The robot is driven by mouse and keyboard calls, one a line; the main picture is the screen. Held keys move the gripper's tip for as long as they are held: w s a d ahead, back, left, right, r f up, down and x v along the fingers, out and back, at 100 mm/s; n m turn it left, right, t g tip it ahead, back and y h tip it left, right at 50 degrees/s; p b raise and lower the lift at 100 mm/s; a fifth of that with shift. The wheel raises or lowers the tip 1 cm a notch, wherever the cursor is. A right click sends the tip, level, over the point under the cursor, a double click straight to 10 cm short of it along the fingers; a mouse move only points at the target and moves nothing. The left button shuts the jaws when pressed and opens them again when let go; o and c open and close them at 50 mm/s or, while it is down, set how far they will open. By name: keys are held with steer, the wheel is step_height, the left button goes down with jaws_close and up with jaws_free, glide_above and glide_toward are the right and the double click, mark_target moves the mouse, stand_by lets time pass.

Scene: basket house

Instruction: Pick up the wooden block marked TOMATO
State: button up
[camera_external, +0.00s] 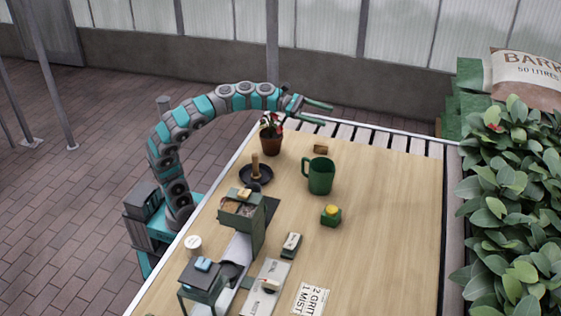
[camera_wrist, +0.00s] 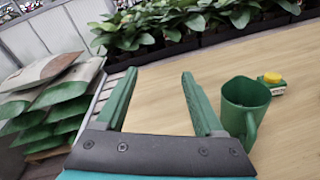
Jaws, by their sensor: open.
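A small brown wooden block (camera_external: 320,149) lies on the wooden table, behind the green mug and near the slatted far edge. Its marking is too small to read. My gripper (camera_external: 328,114) is open and empty, above the far end of the table; in the picture it appears above the block. In the wrist view my gripper (camera_wrist: 159,73) shows its two green fingers spread apart with nothing between them. The block does not show in the wrist view.
The green mug (camera_external: 320,176) stands near the block; it is right of my fingers in the wrist view (camera_wrist: 243,105). A potted red-flowered plant (camera_external: 271,136) stands left of the block. A green item with a yellow top (camera_external: 331,215) sits nearer. The table's right side is clear.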

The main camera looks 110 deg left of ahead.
mark_target(320, 143)
steer(key=s+a+f+g+h, duration=0.1)
steer(key=s+a+f, duration=0.1)
steer(key=a+f, duration=0.1)
steer(key=s+a+f+g, duration=0.1)
steer(key=s+a+f, duration=0.2)
steer(key=f, duration=0.2)
steer(key=s+a+f+n+g+h, duration=0.1)
steer(key=s+a+f+g, duration=0.1)
steer(key=s+a+f, duration=0.1)
steer(key=shift+s+f+h, duration=0.25)
steer(key=shift+f+h, duration=0.05)
steer(key=shift+f, duration=0.25)
steer(key=shift+s+f, duration=0.25)
steer(key=shift+s, duration=0.05)
steer(key=shift+f, duration=0.15)
steer(key=shift+w+d+f, duration=0.15)
steer(key=shift+w+d, duration=0.05)
steer(key=shift+w, duration=0.15)
steer(key=shift+x, duration=3.35)
steer(key=shift+d, duration=0.1)
jaws_close()
